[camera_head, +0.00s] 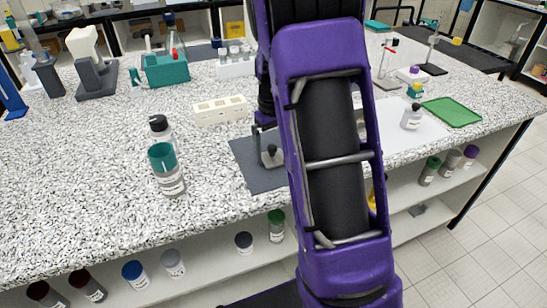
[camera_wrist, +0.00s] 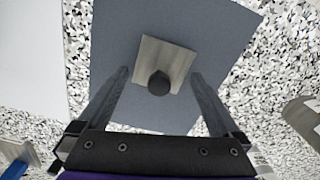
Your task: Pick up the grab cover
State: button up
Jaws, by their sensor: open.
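A square metallic plate with a dark round knob, which I take for the grab cover (camera_wrist: 178,57), lies on a dark grey mat (camera_wrist: 120,30) in the wrist view. My gripper (camera_wrist: 159,75) is open. Its two fingers reach down on either side of the knob, with gaps between them and the knob; contact with the plate cannot be told. In the head view the grey mat (camera_head: 247,176) lies on the counter beside my purple arm, with a small metal piece (camera_head: 270,157) on it. My arm hides much of that area.
A speckled counter (camera_head: 90,140) carries a bottle with a teal band (camera_head: 166,170), a pale block with holes (camera_head: 220,110), a teal rack (camera_head: 165,68) and a green tray (camera_head: 452,112). Several jars stand on the shelf below. The counter left of the bottle is clear.

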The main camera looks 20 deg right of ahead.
aim_at(272, 147)
jog(key=c, duration=1.1)
notch_tip(272, 147, up, 10)
jog(key=shift+r+p, duration=0.1)
jog(key=shift+p, duration=0.45)
